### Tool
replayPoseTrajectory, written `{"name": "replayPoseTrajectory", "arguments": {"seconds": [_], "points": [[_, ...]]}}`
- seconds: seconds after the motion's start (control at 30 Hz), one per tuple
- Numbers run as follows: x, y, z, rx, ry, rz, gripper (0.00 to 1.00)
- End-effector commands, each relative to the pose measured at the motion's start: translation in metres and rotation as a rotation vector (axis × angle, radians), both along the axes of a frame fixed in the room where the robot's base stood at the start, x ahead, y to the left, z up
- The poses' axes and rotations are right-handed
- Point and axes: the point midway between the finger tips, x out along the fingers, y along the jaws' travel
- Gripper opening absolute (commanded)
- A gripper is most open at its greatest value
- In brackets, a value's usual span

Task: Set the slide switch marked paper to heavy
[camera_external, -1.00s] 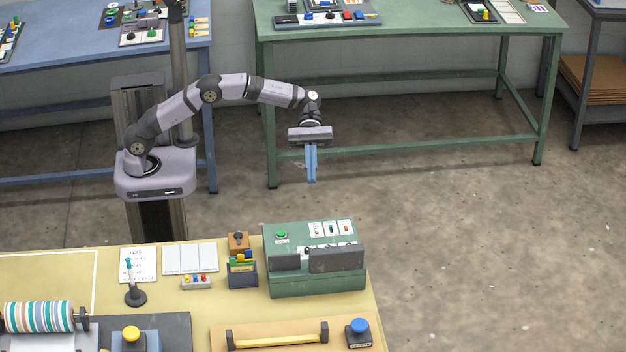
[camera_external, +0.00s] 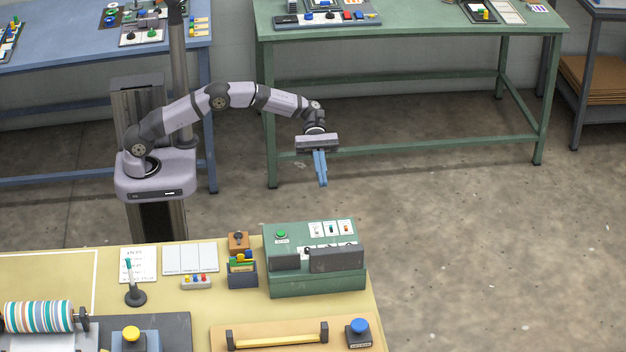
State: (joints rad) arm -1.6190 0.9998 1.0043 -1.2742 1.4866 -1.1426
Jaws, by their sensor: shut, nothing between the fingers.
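The green calender press (camera_external: 316,284) stands at the right end of the yellow table. Its upper face carries a green button (camera_external: 281,234) and several small white-plated controls (camera_external: 331,228). The labels are too small to read, so I cannot tell which is the paper switch or how it is set. Dark grey blocks (camera_external: 337,258) at the front hide part of the panel. My gripper (camera_external: 322,184) is shut and empty, with its blue fingers pointing down. It hangs in the air, above and behind the press in the picture, apart from it.
On the yellow table (camera_external: 216,302) are a small organiser box (camera_external: 242,272), a green-topped lever (camera_external: 134,280), a striped roll (camera_external: 38,316), a yellow button (camera_external: 131,334), a blue button (camera_external: 359,327) and a yellow bar (camera_external: 277,338). A green table (camera_external: 420,35) stands behind.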

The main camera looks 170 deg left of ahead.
Motion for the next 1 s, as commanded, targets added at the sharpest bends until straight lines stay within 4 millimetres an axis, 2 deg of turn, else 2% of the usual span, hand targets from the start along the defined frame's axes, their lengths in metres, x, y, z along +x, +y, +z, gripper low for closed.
{"name": "replayPoseTrajectory", "arguments": {"seconds": [0.17,0.6,0.7,1.0], "points": [[0.02,-0.001,-0.005,-0.002,-0.001,-0.004,0.0],[0.094,-0.001,-0.028,-0.002,0.0,-0.003,0.0],[0.107,-0.001,-0.026,0.0,0.001,-0.003,0.0],[0.128,0.0,-0.028,0.0,0.0,0.0,0.0]]}}
